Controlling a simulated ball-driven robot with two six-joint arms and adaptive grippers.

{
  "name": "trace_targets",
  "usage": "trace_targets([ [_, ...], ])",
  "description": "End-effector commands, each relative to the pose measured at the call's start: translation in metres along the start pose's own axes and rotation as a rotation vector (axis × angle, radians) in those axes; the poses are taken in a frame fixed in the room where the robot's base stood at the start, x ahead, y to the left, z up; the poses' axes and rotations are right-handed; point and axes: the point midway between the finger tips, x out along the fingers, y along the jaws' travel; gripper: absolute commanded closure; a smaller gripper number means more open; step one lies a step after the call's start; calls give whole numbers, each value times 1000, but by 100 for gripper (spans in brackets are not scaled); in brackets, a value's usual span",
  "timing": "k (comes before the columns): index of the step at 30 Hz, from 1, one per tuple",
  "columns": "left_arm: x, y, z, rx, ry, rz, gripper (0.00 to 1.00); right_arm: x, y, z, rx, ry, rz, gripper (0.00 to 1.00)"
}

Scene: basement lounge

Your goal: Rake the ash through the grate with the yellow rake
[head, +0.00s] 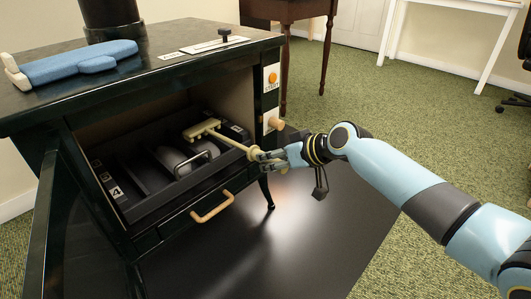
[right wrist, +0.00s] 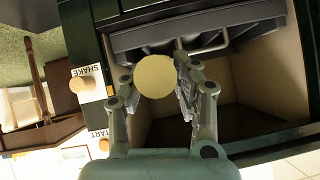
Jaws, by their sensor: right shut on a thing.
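The yellow rake (head: 228,141) reaches into the stove's open firebox, with its head over the far right part of the dark grate area (head: 130,171). My right gripper (head: 266,158) is shut on the rake's handle near its outer end, just outside the firebox opening. In the right wrist view the rake's round handle end (right wrist: 154,77) shows between the fingers (right wrist: 156,80). I cannot make out loose ash on the dark floor, nor whether the rake head touches it. My left gripper is out of view.
The black stove (head: 150,70) has its door (head: 75,225) swung open at the left. A wire handle (head: 193,163) stands inside. A wooden drawer pull (head: 212,207) is below. Knobs (head: 276,124) sit right of the opening. A blue mitt (head: 75,65) lies on top.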

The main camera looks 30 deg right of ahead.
Motion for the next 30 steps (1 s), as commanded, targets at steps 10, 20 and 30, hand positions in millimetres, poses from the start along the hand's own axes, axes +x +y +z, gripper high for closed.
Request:
trace_targets([
  [10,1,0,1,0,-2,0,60,5,-1,-5,1,4,-1,100],
  [20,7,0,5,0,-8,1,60,26,-2,-22,2,1,-1,100],
  [30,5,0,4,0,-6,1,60,25,-2,-24,1,2,0,100],
])
